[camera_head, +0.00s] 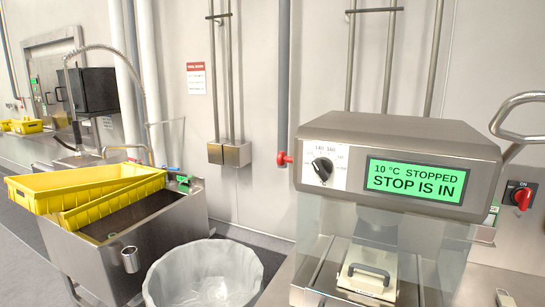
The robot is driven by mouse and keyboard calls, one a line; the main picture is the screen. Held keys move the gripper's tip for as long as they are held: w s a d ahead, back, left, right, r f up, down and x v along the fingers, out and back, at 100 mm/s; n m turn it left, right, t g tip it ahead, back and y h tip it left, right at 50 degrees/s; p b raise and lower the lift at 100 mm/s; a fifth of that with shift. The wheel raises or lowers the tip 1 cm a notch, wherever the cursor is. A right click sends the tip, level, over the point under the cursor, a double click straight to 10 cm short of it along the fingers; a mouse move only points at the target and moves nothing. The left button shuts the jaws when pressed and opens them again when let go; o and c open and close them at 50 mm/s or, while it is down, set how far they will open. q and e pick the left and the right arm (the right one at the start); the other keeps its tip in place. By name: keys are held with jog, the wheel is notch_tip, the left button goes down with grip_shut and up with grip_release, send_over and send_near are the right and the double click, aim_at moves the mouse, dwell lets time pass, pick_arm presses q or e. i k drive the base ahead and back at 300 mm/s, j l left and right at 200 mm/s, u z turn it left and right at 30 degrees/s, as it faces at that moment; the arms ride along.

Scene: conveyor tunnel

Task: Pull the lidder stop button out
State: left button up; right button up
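The lidder (398,135) is a steel machine at the right with clear side panels. Its green screen (416,181) reads "10 °C STOPPED" and "STOP IS IN". A black dial (321,169) sits left of the screen. A red knob-like part (283,159) shows at the lidder's upper left edge, in front of or beside a grey pipe; I cannot tell whether it is the stop button or a valve handle. Neither of my grippers is in view.
A white handled block (367,273) sits inside the lidder. A lined bin (206,277) stands left of it. Yellow crates (85,190) rest on a steel sink (165,221). A red rotary switch (522,198) is on the right wall. A bent metal handle (512,118) projects at right.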

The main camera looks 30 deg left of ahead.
aim_at(282, 158)
jog(key=j+z, duration=0.1)
jog(key=j, duration=0.45)
jog(key=k+j+z, duration=0.1)
jog(key=j, duration=0.4)
jog(key=j+z, duration=0.1)
jog(key=j, duration=0.4)
jog(key=k+j+z, duration=0.1)
jog(key=j, duration=0.45)
jog(key=k+j+z, duration=0.1)
jog(key=j, duration=0.4)
